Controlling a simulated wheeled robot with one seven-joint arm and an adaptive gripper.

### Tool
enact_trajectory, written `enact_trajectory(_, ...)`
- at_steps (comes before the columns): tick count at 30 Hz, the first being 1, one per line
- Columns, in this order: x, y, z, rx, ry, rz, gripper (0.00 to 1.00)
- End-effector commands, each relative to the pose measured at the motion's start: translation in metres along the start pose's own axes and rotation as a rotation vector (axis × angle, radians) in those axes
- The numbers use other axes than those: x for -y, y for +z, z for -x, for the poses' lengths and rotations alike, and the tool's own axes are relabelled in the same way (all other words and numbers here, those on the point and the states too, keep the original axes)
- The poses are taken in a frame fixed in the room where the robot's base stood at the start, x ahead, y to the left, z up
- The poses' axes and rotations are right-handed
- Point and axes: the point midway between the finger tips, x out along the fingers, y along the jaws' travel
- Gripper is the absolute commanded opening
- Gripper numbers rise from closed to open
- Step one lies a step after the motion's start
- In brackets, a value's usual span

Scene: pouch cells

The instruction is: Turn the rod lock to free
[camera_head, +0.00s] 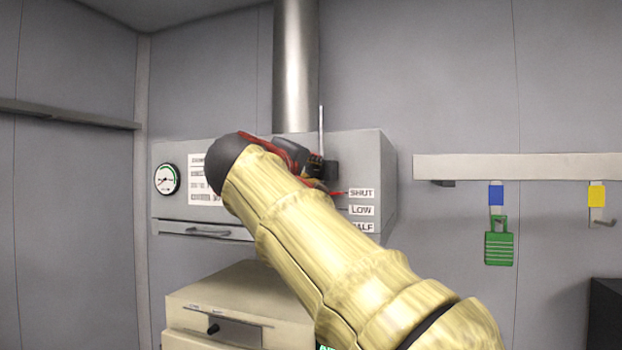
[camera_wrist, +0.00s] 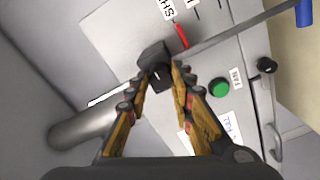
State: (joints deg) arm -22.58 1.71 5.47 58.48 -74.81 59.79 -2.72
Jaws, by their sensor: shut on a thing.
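The rod lock appears as a black block (camera_wrist: 155,63) around a thin metal rod (camera_wrist: 235,32) in the wrist view. My gripper (camera_wrist: 165,78) is shut on this black block, with a fingertip on each side. In the head view the rod (camera_head: 321,120) stands upright above the grey hood's front. A red pointer (camera_wrist: 181,36) on the rod sits beside the SHUT label (camera_wrist: 165,10); the head view shows the SHUT label (camera_head: 361,193) above LOW. No free marking is readable.
The grey hood (camera_head: 378,150) carries a gauge (camera_head: 166,179). A green button (camera_wrist: 219,87), a black knob (camera_wrist: 266,65) and the rod's blue handle (camera_wrist: 304,12) are near my gripper. A green padlock (camera_head: 499,247) hangs from the wall rail (camera_head: 520,167) at right.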

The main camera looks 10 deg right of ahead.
Motion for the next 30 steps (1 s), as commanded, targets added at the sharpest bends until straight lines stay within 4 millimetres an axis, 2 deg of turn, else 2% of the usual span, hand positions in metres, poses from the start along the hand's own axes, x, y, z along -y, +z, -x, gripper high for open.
enact_trajectory(1, 0.0048, 0.0008, -0.0011, 0.004, -0.005, -0.008, 0.00)
enact_trajectory(18, 0.0042, 0.0005, -0.0012, 0.004, -0.005, -0.037, 0.00)
enact_trajectory(19, 0.0043, 0.0005, -0.0012, 0.004, -0.005, -0.037, 0.24)
enact_trajectory(28, 0.0021, 0.0003, -0.0006, 0.002, -0.002, -0.038, 0.41)
enact_trajectory(30, 0.0017, 0.0002, -0.0005, 0.002, -0.002, -0.038, 0.42)
